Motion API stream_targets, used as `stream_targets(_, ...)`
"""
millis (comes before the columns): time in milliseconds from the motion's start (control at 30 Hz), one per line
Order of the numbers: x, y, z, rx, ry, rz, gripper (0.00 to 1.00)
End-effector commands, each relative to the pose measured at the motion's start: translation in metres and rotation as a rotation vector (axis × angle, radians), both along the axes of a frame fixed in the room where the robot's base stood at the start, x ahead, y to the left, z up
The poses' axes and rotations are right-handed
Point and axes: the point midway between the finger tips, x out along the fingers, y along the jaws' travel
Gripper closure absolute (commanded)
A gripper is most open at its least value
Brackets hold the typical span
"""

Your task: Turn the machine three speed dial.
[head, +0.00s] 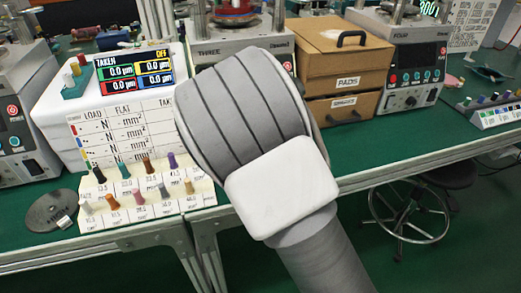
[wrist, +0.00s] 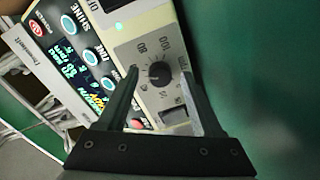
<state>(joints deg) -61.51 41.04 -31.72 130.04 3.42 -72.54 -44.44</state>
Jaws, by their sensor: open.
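In the wrist view, a black round speed dial (wrist: 159,73) with a pointer sits on a pale panel, inside a printed number scale. My gripper (wrist: 161,76) is open, with one dark finger on each side of the dial. Nothing is held between the fingers, and I cannot tell whether either touches the dial or how far off the panel they are. In the head view, machine three (head: 208,49) stands behind my arm, with its label THREE showing. My arm hides its front panel, dial and gripper there.
In the wrist view, a lit display (wrist: 75,72), ringed buttons and a dark rocker switch (wrist: 174,115) lie near the dial. In the head view, wooden boxes (head: 345,68) and machine four (head: 408,65) stand right; a white box with a readout (head: 133,73) and pegged rack stand left.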

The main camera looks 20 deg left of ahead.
Motion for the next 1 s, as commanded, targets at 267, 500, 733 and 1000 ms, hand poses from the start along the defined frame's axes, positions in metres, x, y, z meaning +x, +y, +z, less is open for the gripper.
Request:
stream_targets(267,-0.039,-0.024,0.003,-0.001,0.004,-0.001,0.33)
stream_targets(500,-0.073,-0.045,0.009,-0.004,0.003,0.0,0.33)
stream_targets(733,-0.08,-0.049,0.01,-0.004,0.001,0.0,0.33)
stream_targets(1000,-0.091,-0.056,0.01,-0.004,0.002,0.0,0.33)
